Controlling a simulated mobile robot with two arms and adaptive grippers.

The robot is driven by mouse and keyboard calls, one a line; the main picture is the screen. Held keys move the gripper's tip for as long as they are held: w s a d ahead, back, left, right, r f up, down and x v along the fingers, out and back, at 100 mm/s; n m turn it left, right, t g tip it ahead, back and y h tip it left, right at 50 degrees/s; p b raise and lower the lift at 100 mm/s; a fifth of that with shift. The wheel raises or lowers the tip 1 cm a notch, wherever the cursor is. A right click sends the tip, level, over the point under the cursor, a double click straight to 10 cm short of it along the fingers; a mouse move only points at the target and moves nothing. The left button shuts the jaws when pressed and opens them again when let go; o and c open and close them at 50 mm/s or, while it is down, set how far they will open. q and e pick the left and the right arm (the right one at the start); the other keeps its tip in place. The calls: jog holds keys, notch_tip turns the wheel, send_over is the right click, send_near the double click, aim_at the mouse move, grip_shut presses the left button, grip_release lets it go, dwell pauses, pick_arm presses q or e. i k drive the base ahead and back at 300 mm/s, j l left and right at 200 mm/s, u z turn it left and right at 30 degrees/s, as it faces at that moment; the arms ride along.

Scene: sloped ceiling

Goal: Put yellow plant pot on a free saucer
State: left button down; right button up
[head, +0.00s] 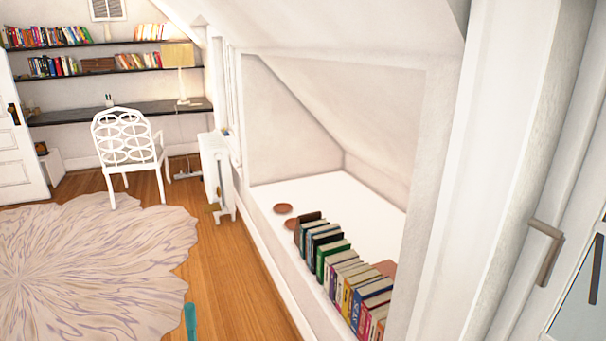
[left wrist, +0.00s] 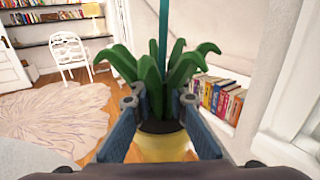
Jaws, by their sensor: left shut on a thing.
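My left gripper (left wrist: 157,105) shows in the left wrist view, shut on the yellow plant pot (left wrist: 160,148). The pot holds dark soil and a plant with thick green leaves (left wrist: 185,66). In the head view, two round terracotta saucers, one farther back (head: 283,208) and one nearer (head: 291,224), lie on the white niche ledge (head: 340,192). The farther saucer looks empty; the nearer one is partly hidden by books. The pot is not clearly visible in the head view. My right gripper is in neither view.
A row of upright books (head: 340,269) lines the ledge's front edge, with a reddish-brown thing (head: 385,268) partly hidden behind it. The sloped ceiling lowers over the niche. A white radiator (head: 217,175) stands left of it. A teal strip (head: 190,322) shows near the rug (head: 95,260).

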aim_at(294, 225)
jog(key=i+j+u, duration=0.25)
jog(key=i+u, duration=0.65)
jog(key=i+z, duration=0.2)
jog(key=i, duration=0.2)
jog(key=i+j+z, duration=0.15)
jog(key=i, duration=0.2)
jog(key=i+j+z, duration=0.2)
jog(key=i, duration=0.15)
jog(key=i+j+z, duration=0.25)
jog(key=i+z, duration=0.2)
jog(key=i+j+z, duration=0.45)
jog(key=z, duration=0.5)
jog(key=i+j+z, duration=0.1)
jog(key=j+z, duration=0.3)
jog(key=i+j+z, duration=0.1)
jog(key=z, duration=0.35)
jog(key=j+z, duration=0.5)
jog(key=j, duration=0.5)
jog(key=k+j+z, duration=0.1)
jog(key=j, duration=0.5)
jog(key=k+j+z, duration=0.1)
jog(key=j, duration=0.5)
jog(key=k, duration=0.05)
